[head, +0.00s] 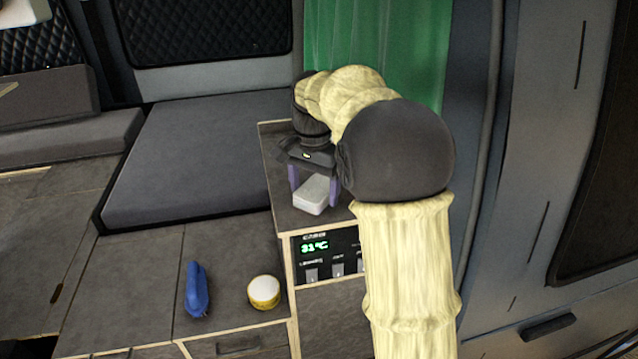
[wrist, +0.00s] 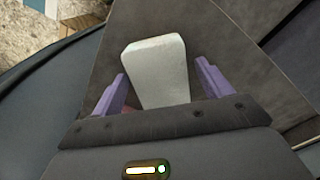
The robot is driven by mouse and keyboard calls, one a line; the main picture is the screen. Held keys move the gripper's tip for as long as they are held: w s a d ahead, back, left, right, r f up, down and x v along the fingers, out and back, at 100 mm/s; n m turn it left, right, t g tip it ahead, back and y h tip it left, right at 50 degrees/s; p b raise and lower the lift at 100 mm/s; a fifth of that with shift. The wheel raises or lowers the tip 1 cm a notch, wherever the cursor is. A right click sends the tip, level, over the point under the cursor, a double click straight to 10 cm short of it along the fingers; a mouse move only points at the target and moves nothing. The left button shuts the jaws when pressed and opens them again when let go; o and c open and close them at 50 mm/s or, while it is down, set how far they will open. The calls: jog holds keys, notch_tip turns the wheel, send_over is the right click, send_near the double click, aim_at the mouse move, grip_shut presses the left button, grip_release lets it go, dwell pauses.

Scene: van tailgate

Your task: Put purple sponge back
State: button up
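A pale grey-white block (head: 312,194) with rounded corners is at the small raised cabinet top, below my gripper (head: 314,197). It also shows in the wrist view (wrist: 156,70), between and beyond the two purple fingers. My gripper points down and its fingers are apart, with gaps showing beside the block in the wrist view (wrist: 160,68). A small pinkish patch (wrist: 131,108) shows by the block's near left edge; I cannot tell whether it belongs to the block. No clearly purple sponge is visible; only my fingers are plainly purple.
A blue elongated object (head: 196,290) and a round yellow object with a white top (head: 264,292) stand on the lower counter (head: 150,280). The cabinet (head: 277,160) has a panel reading 31°C (head: 315,246). A grey cushion (head: 195,150) lies left; a green curtain (head: 375,40) hangs behind.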

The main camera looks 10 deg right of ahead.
aim_at(314, 189)
jog(key=shift+r, duration=0.15)
notch_tip(314, 189, up, 12)
dwell(0.7)
dwell(0.5)
